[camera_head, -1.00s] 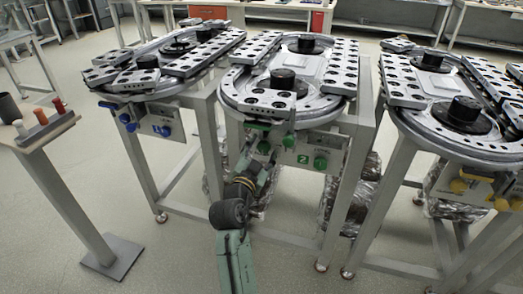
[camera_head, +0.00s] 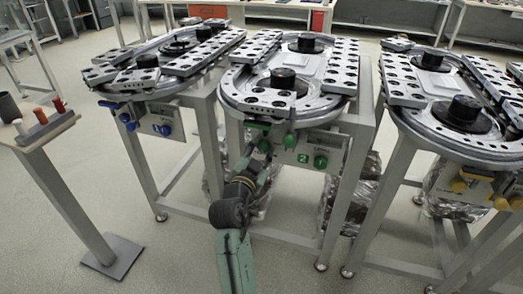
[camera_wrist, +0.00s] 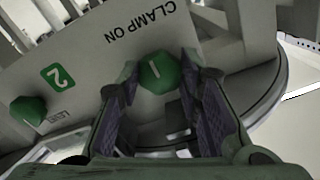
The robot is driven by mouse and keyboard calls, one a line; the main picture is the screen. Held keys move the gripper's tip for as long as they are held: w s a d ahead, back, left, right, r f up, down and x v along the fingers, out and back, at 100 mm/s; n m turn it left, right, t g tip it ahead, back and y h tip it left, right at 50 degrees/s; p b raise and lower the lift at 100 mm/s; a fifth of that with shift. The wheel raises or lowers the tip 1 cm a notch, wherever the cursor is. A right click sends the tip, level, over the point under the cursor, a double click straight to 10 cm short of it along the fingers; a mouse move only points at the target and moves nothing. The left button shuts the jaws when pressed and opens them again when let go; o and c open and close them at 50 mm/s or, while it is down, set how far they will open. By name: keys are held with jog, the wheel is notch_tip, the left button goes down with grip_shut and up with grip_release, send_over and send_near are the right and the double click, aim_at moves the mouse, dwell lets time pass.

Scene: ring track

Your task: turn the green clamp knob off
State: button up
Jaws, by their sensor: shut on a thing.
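The green clamp knob (camera_wrist: 159,71) is between the two fingers of my gripper (camera_wrist: 158,78) in the wrist view. My gripper is shut on it. The knob has a pale line on its face, close to upright in that view. The panel beside it reads "CLAMP ON", upside down there. In the head view my gripper (camera_head: 257,158) is at the front panel of the middle ring track (camera_head: 232,96), and the held knob is hard to make out. A second green knob (camera_wrist: 29,109) sits apart, past the green "2" label (camera_wrist: 57,76); it also shows in the head view (camera_head: 320,162).
A ring track with blue knobs (camera_head: 163,130) stands to the left, and one with yellow knobs (camera_head: 502,203) to the right. Metal legs (camera_head: 341,205) stand close to my arm. A small stand (camera_head: 45,133) with coloured pegs is at the far left. Floor is open at the front left.

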jog(key=shift+n, duration=0.4)
jog(key=n, duration=0.3)
jog(key=shift+n+p, duration=0.35)
jog(key=shift+n, duration=0.05)
jog(key=n+p, duration=0.1)
jog(key=n, duration=0.3)
jog(key=shift+n, duration=0.3)
jog(key=n+p, duration=0.2)
jog(key=n, duration=0.2)
jog(key=shift+p, duration=0.35)
jog(key=n+p, duration=0.2)
jog(key=n, duration=0.2)
jog(key=shift+n, duration=0.4)
jog(key=o, duration=1.1)
jog(key=shift+o, duration=0.2)
